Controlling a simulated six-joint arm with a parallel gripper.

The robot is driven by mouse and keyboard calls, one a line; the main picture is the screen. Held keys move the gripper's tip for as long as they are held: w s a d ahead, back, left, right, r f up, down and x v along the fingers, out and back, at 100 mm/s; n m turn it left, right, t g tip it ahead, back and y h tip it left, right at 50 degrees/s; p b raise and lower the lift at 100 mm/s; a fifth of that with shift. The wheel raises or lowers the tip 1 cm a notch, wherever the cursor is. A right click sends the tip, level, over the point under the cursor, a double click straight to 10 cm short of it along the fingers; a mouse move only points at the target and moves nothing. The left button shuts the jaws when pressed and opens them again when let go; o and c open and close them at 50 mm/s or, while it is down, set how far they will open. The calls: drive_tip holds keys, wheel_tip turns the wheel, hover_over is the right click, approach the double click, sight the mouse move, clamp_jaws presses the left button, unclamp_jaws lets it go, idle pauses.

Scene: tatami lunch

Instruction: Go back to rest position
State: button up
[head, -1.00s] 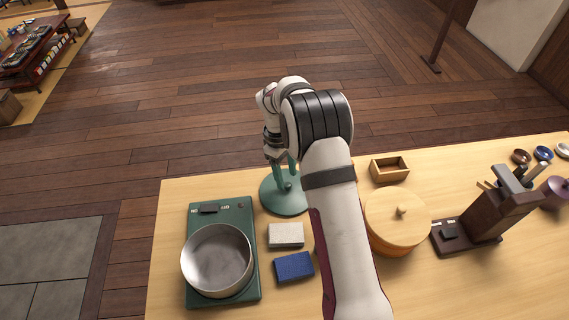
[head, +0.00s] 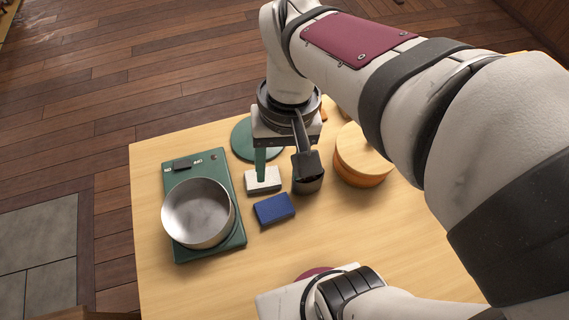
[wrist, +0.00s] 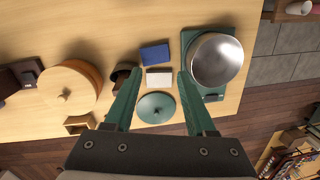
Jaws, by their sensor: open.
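My gripper (head: 279,172) hangs above the table, pointing down. In the wrist view its two green fingers (wrist: 160,71) are spread apart with nothing held between them. A white block (head: 263,180) and a blue block (head: 274,209) lie on the table below; they also show between and beyond the fingertips in the wrist view. A green round lid (head: 243,138) lies flat behind the white block, partly hidden by my gripper in the head view. Its knob shows in the wrist view.
A metal pan (head: 198,213) sits on a green cooker (head: 238,232) at the left. A round wooden container (head: 360,158) and a dark cup (head: 307,185) stand to the right. In the wrist view an open wooden box (wrist: 78,124) is near the table edge. The front table is partly clear.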

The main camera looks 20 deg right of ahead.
drive_tip(key=s+f+m, duration=0.3)
drive_tip(key=s, duration=0.5)
drive_tip(key=shift+s+a+m+y, duration=0.25)
drive_tip(key=shift+a+m+y, duration=0.05)
drive_tip(key=shift+a+y, duration=0.1)
